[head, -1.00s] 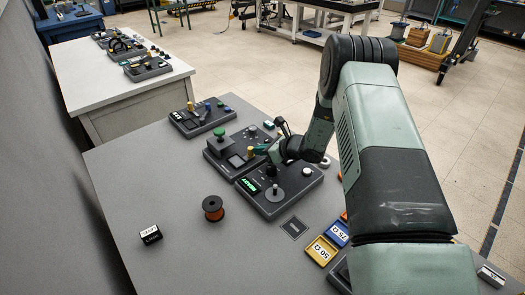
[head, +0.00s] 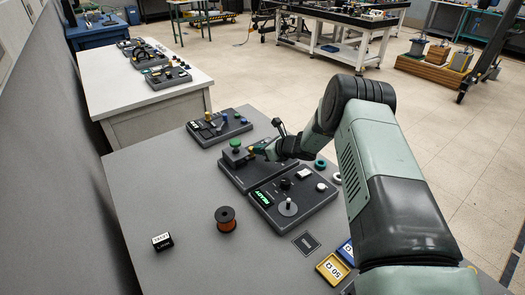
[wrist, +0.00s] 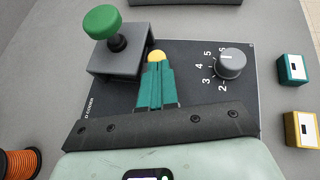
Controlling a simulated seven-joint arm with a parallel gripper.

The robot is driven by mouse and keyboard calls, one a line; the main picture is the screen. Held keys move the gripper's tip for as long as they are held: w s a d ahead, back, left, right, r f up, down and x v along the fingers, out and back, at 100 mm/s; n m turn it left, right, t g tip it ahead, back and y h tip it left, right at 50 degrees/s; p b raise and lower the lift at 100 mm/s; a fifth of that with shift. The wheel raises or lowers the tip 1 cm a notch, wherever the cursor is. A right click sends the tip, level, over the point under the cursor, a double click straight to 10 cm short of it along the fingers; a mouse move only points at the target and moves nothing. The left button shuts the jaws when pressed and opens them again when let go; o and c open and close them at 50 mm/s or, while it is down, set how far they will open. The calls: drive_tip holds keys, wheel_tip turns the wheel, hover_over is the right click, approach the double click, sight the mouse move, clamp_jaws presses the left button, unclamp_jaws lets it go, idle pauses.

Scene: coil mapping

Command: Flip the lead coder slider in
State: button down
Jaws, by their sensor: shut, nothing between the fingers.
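The lead coder (head: 228,176) is a dark panel with a grey block and a green mushroom knob (head: 235,143) on top, seen also in the wrist view (wrist: 101,22). A yellow round knob (wrist: 155,56), apparently the slider's, sits right beside the block. My gripper (wrist: 154,66) has teal fingers, shut with nothing between them. The fingertips are at the yellow knob, touching or almost touching it, and hide the panel below. In the head view my gripper (head: 256,149) reaches the panel from the right.
A grey dial (wrist: 230,64) stands right of the fingers. Teal (wrist: 292,69) and yellow (wrist: 301,129) blocks lie beyond the panel edge. A panel with a green display (head: 290,205) adjoins in front. A copper-coloured spool (head: 226,219) stands left.

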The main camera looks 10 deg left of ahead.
drive_tip(key=s+d, duration=0.1)
drive_tip(key=d, duration=0.1)
drive_tip(key=s+d, duration=0.1)
drive_tip(key=d, duration=0.1)
drive_tip(key=shift+s+r, duration=0.1)
drive_tip(key=v, duration=0.9)
drive_tip(key=shift+s+r, duration=0.15)
drive_tip(key=shift+r, duration=0.05)
drive_tip(key=shift+d, duration=0.1)
drive_tip(key=s+r+n+g+h, duration=0.1)
drive_tip(key=s+r+n+g, duration=0.1)
drive_tip(key=s+r+n, duration=0.8)
drive_tip(key=s+r+n+g+h, duration=0.15)
drive_tip(key=s+r+n, duration=0.3)
drive_tip(key=r, duration=1.05)
drive_tip(key=s+d+r+n+t+h, duration=0.1)
drive_tip(key=s+d+r+n+h, duration=0.1)
drive_tip(key=s, duration=0.6)
drive_tip(key=s+d+r+n+t+h, duration=0.1)
drive_tip(key=s+d+r+n+h, duration=0.2)
drive_tip(key=s+d, duration=0.3)
drive_tip(key=s+d+r+n+t+h, duration=0.1)
drive_tip(key=s+d+r+n+h, duration=0.2)
drive_tip(key=s, duration=0.7)
drive_tip(key=shift+s+d+r+n, duration=0.2)
drive_tip(key=shift+d+r+n, duration=0.25)
drive_tip(key=shift+n, duration=0.5)
